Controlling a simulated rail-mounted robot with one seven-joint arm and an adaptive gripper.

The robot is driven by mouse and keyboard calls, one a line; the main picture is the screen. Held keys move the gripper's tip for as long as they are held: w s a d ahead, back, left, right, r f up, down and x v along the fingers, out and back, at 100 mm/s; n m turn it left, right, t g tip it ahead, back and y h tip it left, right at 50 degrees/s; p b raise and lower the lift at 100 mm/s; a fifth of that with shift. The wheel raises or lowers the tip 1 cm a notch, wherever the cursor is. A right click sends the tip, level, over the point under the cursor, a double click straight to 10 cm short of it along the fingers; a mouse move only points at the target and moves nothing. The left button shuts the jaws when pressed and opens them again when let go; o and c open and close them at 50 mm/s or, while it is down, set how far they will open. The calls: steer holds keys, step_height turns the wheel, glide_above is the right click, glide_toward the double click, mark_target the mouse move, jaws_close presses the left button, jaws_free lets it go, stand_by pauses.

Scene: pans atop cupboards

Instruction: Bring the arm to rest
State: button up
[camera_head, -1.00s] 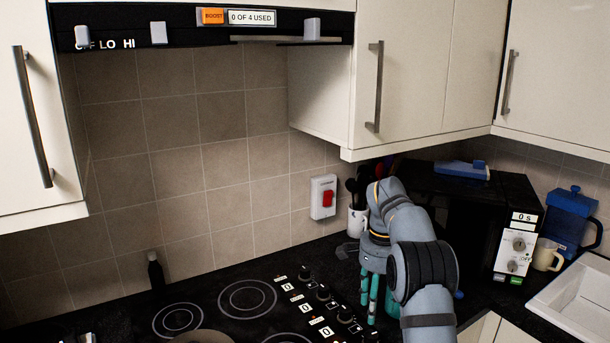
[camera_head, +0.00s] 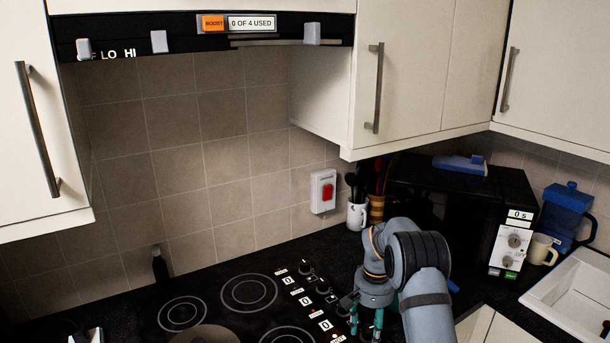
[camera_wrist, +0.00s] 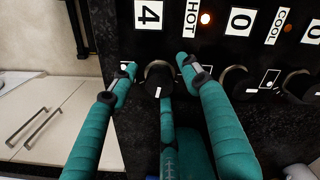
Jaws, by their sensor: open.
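My arm reaches in from the lower right in the head view, bent at its elbow. My gripper (camera_head: 366,322) points down beside the right end of the hob (camera_head: 248,293), its teal fingers partly cut off by the lower edge. In the wrist view my gripper (camera_wrist: 158,68) is open, with a fingertip on either side of a black control knob (camera_wrist: 158,80). The fingertips look apart from the knob; whether they touch it is hard to tell. Nothing is held.
A black microwave (camera_head: 470,215) with a blue item (camera_head: 460,165) on top stands behind my arm. A white mug of utensils (camera_head: 357,215) stands by the wall. A blue jug (camera_head: 566,218), cream mug (camera_head: 541,249) and sink (camera_head: 575,295) are at right. Cupboards (camera_head: 420,75) hang above.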

steer(key=n+p, duration=0.4)
steer(key=n, duration=0.1)
steer(key=n+p, duration=0.2)
steer(key=shift+r, duration=0.4)
steer(key=n+p, duration=0.3)
steer(key=shift+f, duration=0.1)
steer(key=shift+f+n+p, duration=0.25)
steer(key=shift+n+p, duration=0.55)
steer(key=shift+n, duration=0.2)
